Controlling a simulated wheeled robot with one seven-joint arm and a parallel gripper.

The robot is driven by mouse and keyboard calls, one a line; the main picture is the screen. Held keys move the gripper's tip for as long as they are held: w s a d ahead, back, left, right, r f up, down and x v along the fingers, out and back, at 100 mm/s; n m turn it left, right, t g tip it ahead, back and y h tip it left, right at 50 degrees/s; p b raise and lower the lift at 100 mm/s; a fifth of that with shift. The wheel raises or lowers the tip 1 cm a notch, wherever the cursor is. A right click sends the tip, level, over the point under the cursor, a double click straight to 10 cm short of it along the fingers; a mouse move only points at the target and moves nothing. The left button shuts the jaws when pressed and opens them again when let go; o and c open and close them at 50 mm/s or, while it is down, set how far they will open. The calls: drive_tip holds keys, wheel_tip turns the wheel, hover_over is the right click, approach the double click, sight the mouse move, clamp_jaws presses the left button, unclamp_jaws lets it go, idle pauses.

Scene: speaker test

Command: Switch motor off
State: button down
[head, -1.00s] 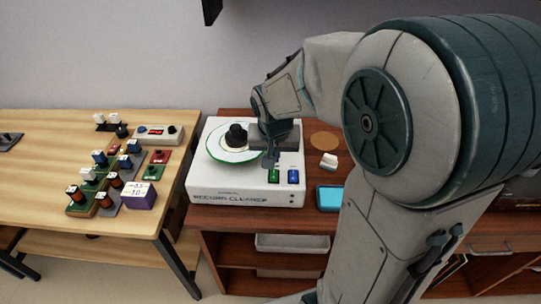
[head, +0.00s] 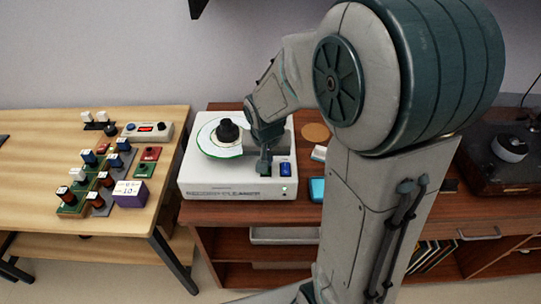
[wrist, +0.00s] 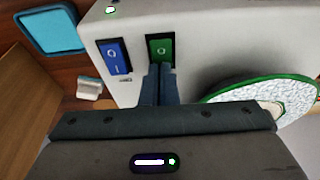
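The white record cleaner (head: 225,185) stands on the dark wood cabinet, with a round platter (head: 205,140) and a black knob (head: 228,131) on top. A green switch (wrist: 160,47) and a blue switch (wrist: 115,57) sit side by side on its top; the blue one also shows in the head view (head: 285,168). My gripper (wrist: 160,70) has its fingers together with nothing seen between them. The fingertips are at the lower edge of the green switch and partly cover it. I cannot tell whether they touch it. A small light (wrist: 111,9) glows on the cleaner.
A light wood table (head: 40,135) on the left holds several small switch and button boxes. A blue tray (wrist: 50,31) and a white brush-like piece (wrist: 89,89) lie beside the cleaner. A turntable (head: 505,165) stands at the right.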

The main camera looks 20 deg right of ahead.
drive_tip(key=shift+s+a, duration=0.2)
drive_tip(key=shift+s+a+r, duration=0.1)
drive_tip(key=shift+s+a, duration=0.1)
drive_tip(key=shift+s, duration=0.4)
drive_tip(key=shift+r, duration=0.5)
drive_tip(key=s+p+v, duration=0.1)
drive_tip(key=p+v, duration=0.1)
drive_tip(key=v, duration=1.1)
drive_tip(key=shift+s+a+f, duration=0.2)
drive_tip(key=shift+f, duration=0.05)
drive_tip(key=s+d+f+n, duration=0.2)
drive_tip(key=s+n, duration=0.1)
drive_tip(key=s, duration=0.6)
drive_tip(key=shift+s+d+y, duration=0.35)
drive_tip(key=shift+y, duration=0.05)
